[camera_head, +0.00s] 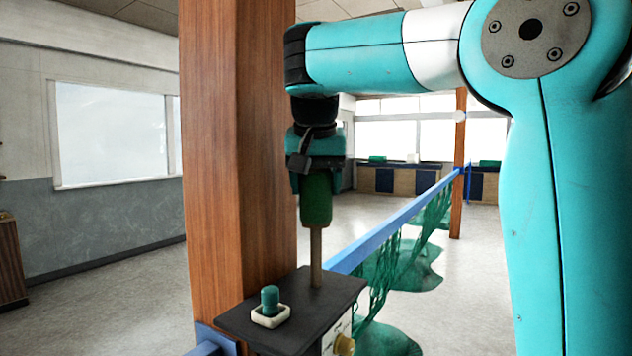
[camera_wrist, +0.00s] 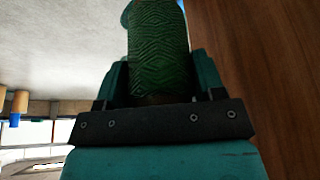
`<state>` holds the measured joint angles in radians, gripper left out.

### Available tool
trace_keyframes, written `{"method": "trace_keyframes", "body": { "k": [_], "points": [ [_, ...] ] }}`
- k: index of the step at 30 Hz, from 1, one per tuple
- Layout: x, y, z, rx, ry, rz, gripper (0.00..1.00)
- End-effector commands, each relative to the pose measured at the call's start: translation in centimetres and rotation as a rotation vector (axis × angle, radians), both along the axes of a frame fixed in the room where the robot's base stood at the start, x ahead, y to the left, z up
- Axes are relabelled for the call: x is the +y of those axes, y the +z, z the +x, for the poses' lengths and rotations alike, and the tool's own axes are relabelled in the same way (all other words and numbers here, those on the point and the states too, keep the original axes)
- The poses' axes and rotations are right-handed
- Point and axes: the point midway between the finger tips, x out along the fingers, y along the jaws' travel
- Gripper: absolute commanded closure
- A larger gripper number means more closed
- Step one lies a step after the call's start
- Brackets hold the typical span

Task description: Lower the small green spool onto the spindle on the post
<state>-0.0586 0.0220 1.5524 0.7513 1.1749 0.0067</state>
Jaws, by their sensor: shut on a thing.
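The small green spool (camera_head: 316,200) hangs upright below my gripper (camera_head: 315,168) in the head view. My gripper is shut on it. In the wrist view the spool (camera_wrist: 158,50) shows its patterned green winding between the two teal jaws. The thin brown spindle (camera_head: 316,262) stands upright on a dark shelf (camera_head: 240,322) fixed at the wooden post (camera_head: 235,150). The spool's lower end lines up with the spindle's top in the head view. I cannot tell whether the spindle's tip is inside the spool; the spindle is not seen in the wrist view.
A small teal bobbin (camera_head: 270,298) sits in a white holder (camera_head: 270,316) on the shelf, left of the spindle. A brass-coloured knob (camera_head: 344,344) is at the shelf's right side. A blue rail (camera_head: 400,218) with green netting (camera_head: 402,266) runs back to a farther post.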

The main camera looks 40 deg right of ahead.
Motion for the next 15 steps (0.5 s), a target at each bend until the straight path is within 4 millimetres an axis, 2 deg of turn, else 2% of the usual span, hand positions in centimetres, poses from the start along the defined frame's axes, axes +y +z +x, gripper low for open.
{"method": "trace_keyframes", "body": {
  "k": [15],
  "points": [
    [0.0,-2.0,0.0,-0.001,0.0,-0.001,0.64]
  ]
}}
